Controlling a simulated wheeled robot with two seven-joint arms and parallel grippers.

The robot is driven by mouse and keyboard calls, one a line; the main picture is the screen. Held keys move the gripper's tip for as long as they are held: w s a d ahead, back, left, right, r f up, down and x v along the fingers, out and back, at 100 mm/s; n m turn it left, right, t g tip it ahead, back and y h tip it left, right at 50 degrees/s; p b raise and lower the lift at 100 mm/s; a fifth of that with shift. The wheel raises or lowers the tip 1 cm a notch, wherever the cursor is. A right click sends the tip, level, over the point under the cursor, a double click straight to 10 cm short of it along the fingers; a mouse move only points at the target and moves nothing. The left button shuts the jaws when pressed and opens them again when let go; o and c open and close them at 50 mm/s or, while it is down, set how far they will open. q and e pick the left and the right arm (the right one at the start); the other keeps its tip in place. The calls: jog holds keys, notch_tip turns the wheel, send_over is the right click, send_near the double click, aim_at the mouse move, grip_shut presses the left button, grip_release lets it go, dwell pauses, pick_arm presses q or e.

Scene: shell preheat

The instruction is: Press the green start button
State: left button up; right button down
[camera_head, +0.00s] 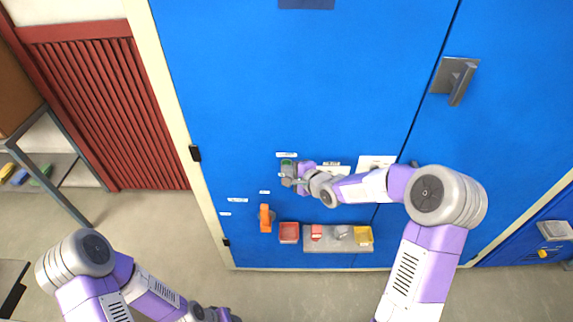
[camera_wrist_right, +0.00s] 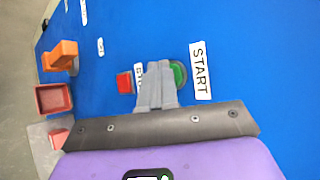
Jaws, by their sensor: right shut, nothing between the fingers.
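The green start button (camera_wrist_right: 180,72) is on the blue front, next to a white START label (camera_wrist_right: 201,70) in the right wrist view. In the head view a sliver of green (camera_head: 287,162) shows just above my right gripper (camera_head: 288,182). My right gripper, seen in the wrist view (camera_wrist_right: 158,66), is shut and empty. Its fingertips overlap the button's left side in that view and hide part of it. I cannot tell whether they touch it. A red button (camera_wrist_right: 124,82) lies left of the fingers. My left arm is at the lower left of the head view; its fingertips are out of frame.
An orange handle (camera_head: 266,218) sticks out below left of the buttons. A red bin (camera_head: 289,232) and a grey shelf (camera_head: 320,247) with a yellow box (camera_head: 363,235) are lower down. A grey door handle (camera_head: 455,80) is at upper right.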

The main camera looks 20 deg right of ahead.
jog(key=shift+s+a, duration=0.15)
jog(key=shift+s, duration=0.5)
jog(key=s, duration=0.2)
jog(key=s+a+b, duration=0.1)
jog(key=s, duration=0.1)
jog(key=shift+s+a, duration=0.2)
jog(key=shift+s, duration=0.2)
dwell(0.5)
jog(key=s+a+f+n+g, duration=0.2)
jog(key=s+f+n+g, duration=0.1)
jog(key=s+f, duration=0.5)
jog(key=s+a+f+n+g, duration=0.2)
jog(key=s+f+n+g, duration=0.2)
jog(key=s+f, duration=0.5)
jog(key=s+a+f+n+g+h, duration=0.1)
jog(key=s+a+f+n+g, duration=0.1)
jog(key=s+f+n+g, duration=0.2)
jog(key=s+f+n, duration=0.3)
jog(key=s+f, duration=0.2)
jog(key=f, duration=0.2)
jog(key=shift+s, duration=0.2)
